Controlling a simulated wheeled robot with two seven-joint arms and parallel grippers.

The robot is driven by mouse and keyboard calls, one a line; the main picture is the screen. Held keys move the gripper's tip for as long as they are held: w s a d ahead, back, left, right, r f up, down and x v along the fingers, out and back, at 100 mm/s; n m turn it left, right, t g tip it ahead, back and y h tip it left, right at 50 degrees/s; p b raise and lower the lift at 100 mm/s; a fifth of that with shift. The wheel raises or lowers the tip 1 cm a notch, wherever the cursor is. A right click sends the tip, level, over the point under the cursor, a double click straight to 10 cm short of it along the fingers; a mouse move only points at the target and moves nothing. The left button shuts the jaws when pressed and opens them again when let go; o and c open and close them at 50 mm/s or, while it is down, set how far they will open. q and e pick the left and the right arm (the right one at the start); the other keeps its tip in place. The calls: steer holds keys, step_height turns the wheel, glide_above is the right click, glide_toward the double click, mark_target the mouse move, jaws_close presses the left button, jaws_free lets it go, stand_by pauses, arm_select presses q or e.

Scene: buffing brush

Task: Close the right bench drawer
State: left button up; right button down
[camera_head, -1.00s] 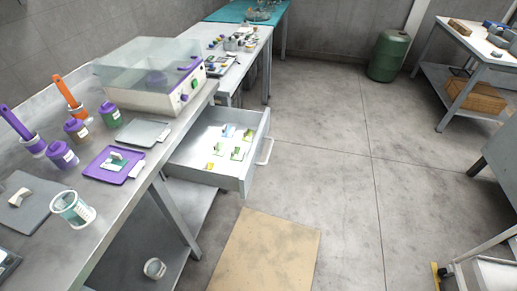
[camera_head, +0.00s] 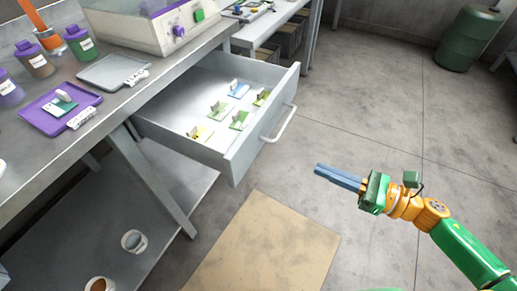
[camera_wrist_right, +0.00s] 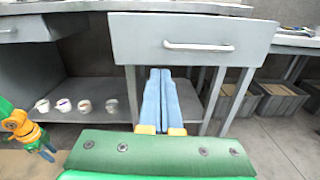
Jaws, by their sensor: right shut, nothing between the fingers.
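The right bench drawer (camera_head: 170,105) is pulled out from under the metal bench in the head view. Its grey front (camera_head: 240,150) carries a pale bar handle (camera_head: 279,125), and several small colored cards with pale knobs lie inside. The drawer front (camera_wrist_right: 190,40) and handle (camera_wrist_right: 198,46) also face the right wrist camera. My right gripper (camera_head: 318,168) is shut and empty, in front of and apart from the drawer; its blue fingers (camera_wrist_right: 161,72) show below the drawer front in the wrist view. My left gripper (camera_wrist_right: 48,150) shows small at the left of that view, its jaws unclear.
The bench top (camera_head: 95,110) holds a purple tray (camera_head: 38,112), a grey tray (camera_head: 105,72), bottles and a clear-lidded machine. Cups stand on the lower shelf (camera_head: 165,205). A tan mat (camera_head: 265,245) lies on the floor. Open floor surrounds my right arm.

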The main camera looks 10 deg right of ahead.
mark_target(253, 147)
steer(key=shift+n+g, duration=0.3)
steer(key=shift+n, duration=0.3)
steer(key=p+x, duration=0.1)
steer(key=x, duration=0.3)
steer(key=s+r+p+x, duration=0.1)
steer(key=x, duration=0.3)
steer(key=a+p+x, duration=0.1)
steer(key=x, duration=0.4)
steer(key=shift+s+a+r, duration=0.1)
steer(key=shift+s+r, duration=0.05)
steer(key=shift+r, duration=0.15)
steer(key=shift+w+a+f, duration=0.1)
steer(key=shift+w+a, duration=0.2)
steer(key=shift+a, duration=0.1)
steer(key=shift+a, duration=0.1)
